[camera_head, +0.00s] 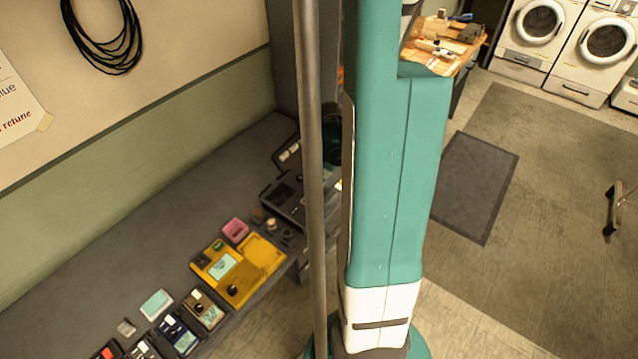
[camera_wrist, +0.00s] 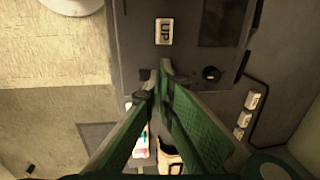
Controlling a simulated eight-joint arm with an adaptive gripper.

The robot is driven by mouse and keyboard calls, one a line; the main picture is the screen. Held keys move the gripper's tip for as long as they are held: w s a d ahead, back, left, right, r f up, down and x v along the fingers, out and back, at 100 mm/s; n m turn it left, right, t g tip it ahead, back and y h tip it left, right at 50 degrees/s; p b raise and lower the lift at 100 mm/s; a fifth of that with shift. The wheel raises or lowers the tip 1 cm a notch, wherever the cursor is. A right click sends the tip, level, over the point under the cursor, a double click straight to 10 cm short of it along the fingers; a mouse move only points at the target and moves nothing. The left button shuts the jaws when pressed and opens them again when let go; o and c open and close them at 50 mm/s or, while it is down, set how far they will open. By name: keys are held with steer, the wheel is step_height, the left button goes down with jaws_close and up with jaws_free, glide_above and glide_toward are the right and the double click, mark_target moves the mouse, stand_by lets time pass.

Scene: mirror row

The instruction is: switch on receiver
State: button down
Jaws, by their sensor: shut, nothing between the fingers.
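In the wrist view, my gripper (camera_wrist: 160,76) is shut and empty, its green fingers meeting at the tips. The tips are at the lower edge of a dark grey unit (camera_wrist: 185,55), in front of or over it; I cannot tell whether they touch. The unit carries a white "UP" label (camera_wrist: 164,31), a dark window (camera_wrist: 221,22) and a round black knob (camera_wrist: 211,73). A small dark piece beside the fingertips is partly covered by them. I cannot tell for sure whether this unit is the receiver. In the head view my arm hides the gripper.
In the head view, a dark device (camera_head: 284,197), a yellow device (camera_head: 222,264), a pink box (camera_head: 235,229) and several small devices stand on the grey counter (camera_head: 120,262) along the wall. Pale blocks (camera_wrist: 252,100) on a cable lie right of the unit. Open floor (camera_head: 545,180) lies at right.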

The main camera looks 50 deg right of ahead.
steer(key=shift+f, duration=0.1)
steer(key=shift+w+f+g+b, duration=0.2)
steer(key=shift+f+g+b, duration=0.1)
steer(key=shift+g+b, duration=0.2)
steer(key=shift+s+r, duration=0.1)
steer(key=shift+s, duration=0.1)
steer(key=shift+s+r, duration=0.15)
steer(key=shift+s, duration=0.45)
steer(key=shift+r, duration=0.15)
step_height(320, 180, up, 14)
steer(key=w+p, duration=0.2)
steer(key=p, duration=0.1)
steer(key=shift+f+p, duration=0.2)
steer(key=shift+p, duration=0.15)
stand_by(0.6)
stand_by(0.6)
